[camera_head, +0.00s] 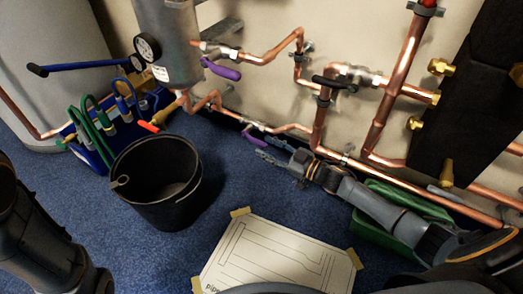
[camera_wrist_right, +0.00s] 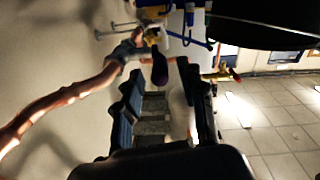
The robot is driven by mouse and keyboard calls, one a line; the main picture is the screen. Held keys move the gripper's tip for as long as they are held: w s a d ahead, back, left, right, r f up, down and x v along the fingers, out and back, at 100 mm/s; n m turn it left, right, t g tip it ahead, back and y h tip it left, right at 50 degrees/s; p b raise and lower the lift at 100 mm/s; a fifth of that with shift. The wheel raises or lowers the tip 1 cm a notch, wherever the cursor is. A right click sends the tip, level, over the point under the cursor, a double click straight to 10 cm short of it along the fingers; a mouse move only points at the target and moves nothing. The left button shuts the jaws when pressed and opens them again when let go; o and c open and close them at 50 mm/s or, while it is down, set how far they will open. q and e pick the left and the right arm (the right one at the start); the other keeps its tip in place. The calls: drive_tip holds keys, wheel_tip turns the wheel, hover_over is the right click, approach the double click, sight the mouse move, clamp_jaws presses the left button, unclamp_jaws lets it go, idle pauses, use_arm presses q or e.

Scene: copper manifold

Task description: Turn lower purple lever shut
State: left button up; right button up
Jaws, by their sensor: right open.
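The lower purple lever (camera_head: 253,139) sits on the low copper pipe near the wall, just beyond the fingertips of my right gripper (camera_head: 268,149). In the right wrist view the purple lever (camera_wrist_right: 160,70) shows at the far end of the gap between the fingers of my right gripper (camera_wrist_right: 158,88). The gripper is open, with nothing clamped. I cannot tell whether a finger touches the lever. The upper purple lever (camera_head: 221,70) is higher, beside the grey cylinder. Parts of my left arm show at the lower left, but its fingers are not visible.
A black bucket (camera_head: 160,215) stands on the blue carpet left of my right gripper. A green box (camera_head: 375,215) lies under my right arm. Copper pipes (camera_head: 400,75) and a black-handled valve (camera_head: 335,84) are behind it. A taped sheet (camera_head: 265,255) lies on the floor.

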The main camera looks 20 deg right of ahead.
sight(254, 141)
drive_tip(key=shift+b+x, duration=0.4)
drive_tip(key=shift+x, duration=0.95)
clamp_jaws()
